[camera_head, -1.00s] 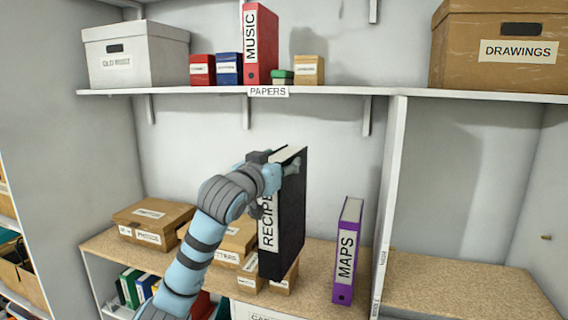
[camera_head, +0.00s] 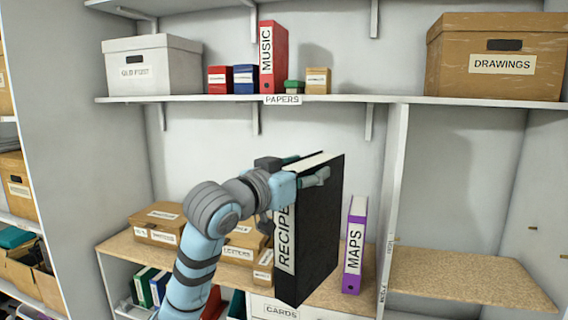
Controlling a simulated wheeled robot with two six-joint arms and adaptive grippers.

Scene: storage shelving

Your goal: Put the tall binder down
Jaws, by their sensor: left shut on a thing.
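The tall black binder (camera_head: 317,235), with a white spine label reading RECIPE, is upright and slightly turned in the head view. My left gripper (camera_head: 305,175) is shut on its upper part, with a finger across the near cover. The binder hangs in front of the middle wooden shelf (camera_head: 335,292), and its lower end overlaps the shelf's front edge in the picture. I cannot tell whether its bottom touches anything. My right gripper is not in view.
A purple MAPS binder (camera_head: 355,245) stands just right of the black binder. Small cardboard boxes (camera_head: 158,222) sit to the left. A white upright divider (camera_head: 394,200) stands right of MAPS. The wooden shelf beyond it (camera_head: 465,277) is bare. The PAPERS shelf (camera_head: 390,99) runs above.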

